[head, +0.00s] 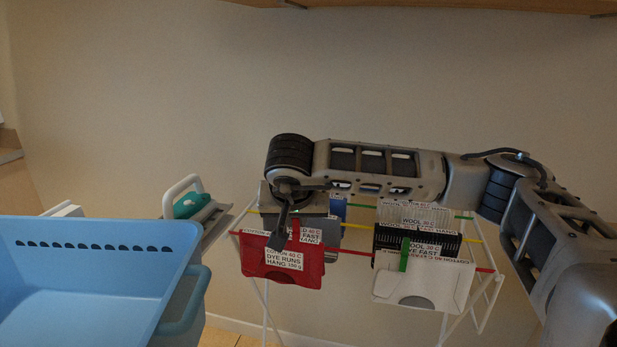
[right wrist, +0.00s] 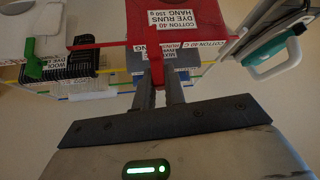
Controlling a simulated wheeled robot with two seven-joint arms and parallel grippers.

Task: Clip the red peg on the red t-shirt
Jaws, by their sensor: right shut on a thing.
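The red t-shirt (head: 262,262) hangs folded over the red front line of the drying rack, with a white label reading "cotton 40 C, dye runs, hang". In the right wrist view the red t-shirt (right wrist: 150,14) is at the top centre. My right gripper (head: 288,226) is at its top edge. It is shut on the red peg (right wrist: 156,66), which overlaps the shirt's edge at the line in that view. In the head view the red peg (head: 296,228) is partly hidden by my gripper. I cannot tell whether it grips the cloth. My left gripper is not in view.
A white garment (head: 395,287) with a green peg (head: 404,254) hangs on the same line. Black and grey garments hang behind. A blue basket (head: 90,285) stands at the left, with a teal-and-white iron (head: 188,204) behind it. A wooden shelf (head: 430,6) is above.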

